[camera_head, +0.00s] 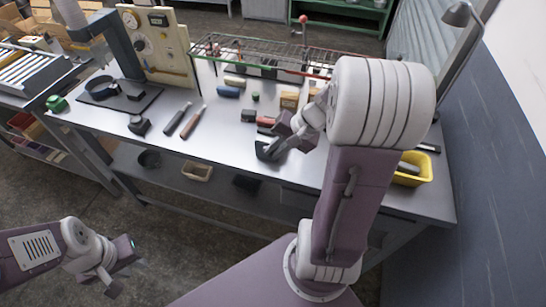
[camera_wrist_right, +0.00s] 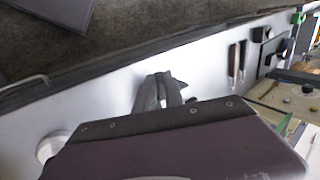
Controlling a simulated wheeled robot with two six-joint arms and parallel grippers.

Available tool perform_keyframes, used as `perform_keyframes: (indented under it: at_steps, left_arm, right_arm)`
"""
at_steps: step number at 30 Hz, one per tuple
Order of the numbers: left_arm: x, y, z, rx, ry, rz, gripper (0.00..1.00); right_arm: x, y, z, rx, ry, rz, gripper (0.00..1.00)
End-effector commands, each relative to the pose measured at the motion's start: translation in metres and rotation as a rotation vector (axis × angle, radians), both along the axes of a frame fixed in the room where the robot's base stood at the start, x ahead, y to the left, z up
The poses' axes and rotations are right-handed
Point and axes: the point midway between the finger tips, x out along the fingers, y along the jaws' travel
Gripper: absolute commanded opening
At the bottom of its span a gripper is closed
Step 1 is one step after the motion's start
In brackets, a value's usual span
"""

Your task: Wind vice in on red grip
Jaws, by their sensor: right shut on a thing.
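A dark, angular thing, which looks like the vice (camera_head: 268,151), stands at the bench's front edge. My right gripper (camera_head: 287,136) is at its right side and shut; what lies between its fingers is hidden, though it looks like part of the vice. A short red piece, probably the red grip (camera_head: 266,121), lies just behind the vice. I cannot tell whether the two touch. In the right wrist view a grey two-pronged shape, probably the vice (camera_wrist_right: 158,92), shows above my wrist housing. My left gripper (camera_head: 122,270) is open and empty, low at the left, away from the bench.
The grey bench (camera_head: 215,140) holds several loose tools and blocks. A wire rack (camera_head: 265,55) runs along its back, and a tall panel (camera_head: 160,45) stands at the back left. A yellow bin (camera_head: 415,170) is at the right.

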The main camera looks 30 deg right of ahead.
Motion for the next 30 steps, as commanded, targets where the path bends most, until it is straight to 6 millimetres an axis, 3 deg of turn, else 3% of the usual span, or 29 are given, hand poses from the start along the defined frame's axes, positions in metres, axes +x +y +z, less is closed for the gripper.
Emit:
perform_keyframes:
  at_steps: [15, 16, 18, 27, 30]
  left_arm:
    - [0.0, 0.0, -0.007, 0.0, 0.0, 0.0, 0.29]
    - [0.0, 0.0, -0.007, 0.0, 0.0, 0.0, 0.29]
    - [0.0, 0.0, -0.007, 0.0, 0.0, 0.0, 0.29]
    - [0.0, 0.0, -0.007, 0.0, 0.0, 0.0, 0.29]
    - [0.0, 0.0, -0.004, 0.0, 0.0, 0.0, 0.29]
  right_arm:
    - [0.0, -0.001, 0.0, 0.015, -0.019, 0.0, 0.0]
    - [0.0, -0.001, 0.0, 0.015, -0.019, 0.0, 0.16]
    - [0.0, -0.001, 0.0, 0.015, -0.019, 0.0, 0.35]
    - [-0.001, -0.001, 0.001, 0.015, -0.018, 0.0, 0.35]
    - [-0.004, -0.005, 0.011, 0.012, -0.021, 0.0, 0.35]
